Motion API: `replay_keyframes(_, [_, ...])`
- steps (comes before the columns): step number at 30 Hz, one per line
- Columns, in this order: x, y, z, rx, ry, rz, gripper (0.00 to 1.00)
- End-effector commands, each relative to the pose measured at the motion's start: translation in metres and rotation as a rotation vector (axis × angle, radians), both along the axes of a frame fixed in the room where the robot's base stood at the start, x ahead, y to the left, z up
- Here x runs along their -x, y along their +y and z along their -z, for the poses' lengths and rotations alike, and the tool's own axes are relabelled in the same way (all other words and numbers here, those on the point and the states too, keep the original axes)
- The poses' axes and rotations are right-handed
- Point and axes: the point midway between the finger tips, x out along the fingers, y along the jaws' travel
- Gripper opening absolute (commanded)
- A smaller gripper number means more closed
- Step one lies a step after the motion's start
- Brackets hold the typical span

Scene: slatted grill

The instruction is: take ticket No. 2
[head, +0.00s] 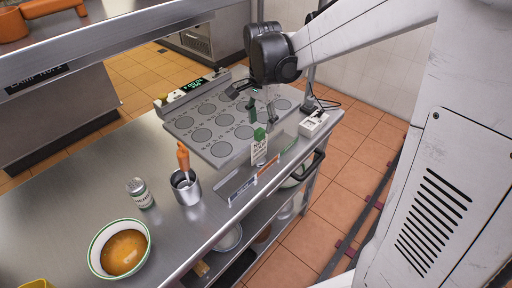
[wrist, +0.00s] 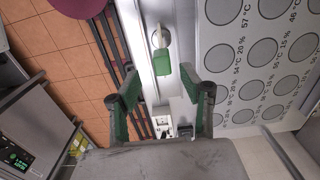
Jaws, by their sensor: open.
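A white paper ticket (head: 259,152) with dark print stands upright at the front edge of the hot plate, under a green block (head: 260,134). The print is too small to read surely. My gripper (head: 262,110) hangs just above and behind the green block in the head view, pointing down. In the wrist view my gripper (wrist: 158,80) is open, with its green-padded fingers apart and nothing between the pads. The green block (wrist: 163,62) shows beyond the fingertips, roughly centred between them. The ticket's face is not clearly visible there.
The hot plate (head: 214,150) has several round spots and a lit display. A small white device (head: 313,124) stands to the right. A metal cup (head: 186,190), a spice jar (head: 139,192) and a soup bowl (head: 122,250) stand on the counter to the left.

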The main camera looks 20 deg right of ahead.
Motion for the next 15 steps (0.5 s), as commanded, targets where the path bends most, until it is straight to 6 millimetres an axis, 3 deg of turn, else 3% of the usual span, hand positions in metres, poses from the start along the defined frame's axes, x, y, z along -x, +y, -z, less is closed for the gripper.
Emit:
replay_keyframes(9, [-0.002,0.004,0.039,0.0,0.0,0.0,0.41])
replay_keyframes(15, [-0.002,0.004,0.046,0.0,0.0,0.0,0.41])
